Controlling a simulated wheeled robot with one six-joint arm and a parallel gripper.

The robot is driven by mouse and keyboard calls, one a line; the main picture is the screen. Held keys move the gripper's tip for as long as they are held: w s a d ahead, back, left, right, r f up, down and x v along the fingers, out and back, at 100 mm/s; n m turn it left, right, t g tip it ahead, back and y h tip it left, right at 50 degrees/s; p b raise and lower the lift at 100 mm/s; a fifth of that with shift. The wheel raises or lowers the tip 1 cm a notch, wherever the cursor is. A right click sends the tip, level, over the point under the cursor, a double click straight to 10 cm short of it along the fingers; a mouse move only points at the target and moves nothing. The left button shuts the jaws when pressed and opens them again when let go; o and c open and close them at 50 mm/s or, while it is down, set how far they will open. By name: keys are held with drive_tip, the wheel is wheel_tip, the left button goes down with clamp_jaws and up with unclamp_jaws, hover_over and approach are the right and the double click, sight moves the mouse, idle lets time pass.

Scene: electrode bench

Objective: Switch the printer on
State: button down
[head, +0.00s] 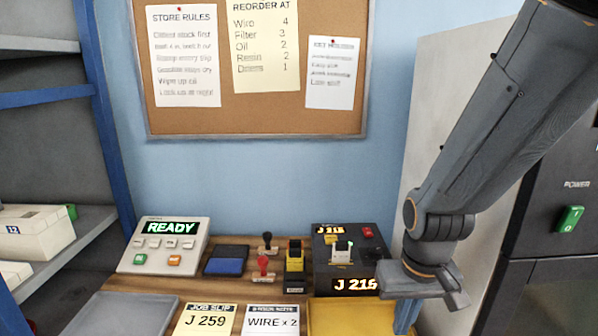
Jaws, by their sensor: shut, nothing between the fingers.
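No thing in view is clearly labelled as the printer. A dark box (322,278) on the bench has a small lit display on top, a pale block-like part (342,249), a red button (367,233) and a larger lit front display (355,285) reading about J 216. A light grey console (128,261) at the left shows READY in green, with green (140,260) and orange (174,260) buttons. A green rocker switch (570,219) marked I and 0 sits under POWER on a dark cabinet at the right. My gripper (432,291) is shut and empty, right of the dark box.
The bench holds a blue pad (226,261), a black stamp (267,243), a red stamp (263,266), a yellow-and-black device (294,262), a J 259 job slip (206,319), a WIRE x 2 card (271,320), a grey tray (85,310) and a yellow tray (345,303).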

drive_tip(key=shift+t, duration=0.5)
drive_tip(key=w+r+b, duration=0.1)
drive_tip(key=w+r, duration=0.1)
drive_tip(key=w, duration=0.3)
drive_tip(key=w+r+b, duration=0.1)
drive_tip(key=w+r, duration=0.2)
drive_tip(key=w, duration=0.2)
drive_tip(key=w+r, duration=0.2)
drive_tip(key=w, duration=0.3)
drive_tip(key=shift+w+d+r+b, duration=0.2)
drive_tip(key=shift+w+r+b, duration=0.05)
drive_tip(key=shift+b, duration=0.15)
drive_tip(key=w+r+b, duration=0.2)
drive_tip(key=w+r, duration=0.8)
drive_tip(key=shift+w+t, duration=0.25)
drive_tip(key=shift+t, duration=0.15)
drive_tip(key=shift+d, duration=0.1)
drive_tip(key=shift+w+r+p, duration=0.15)
drive_tip(key=shift+w+p, duration=0.45)
drive_tip(key=shift+w, duration=0.2)
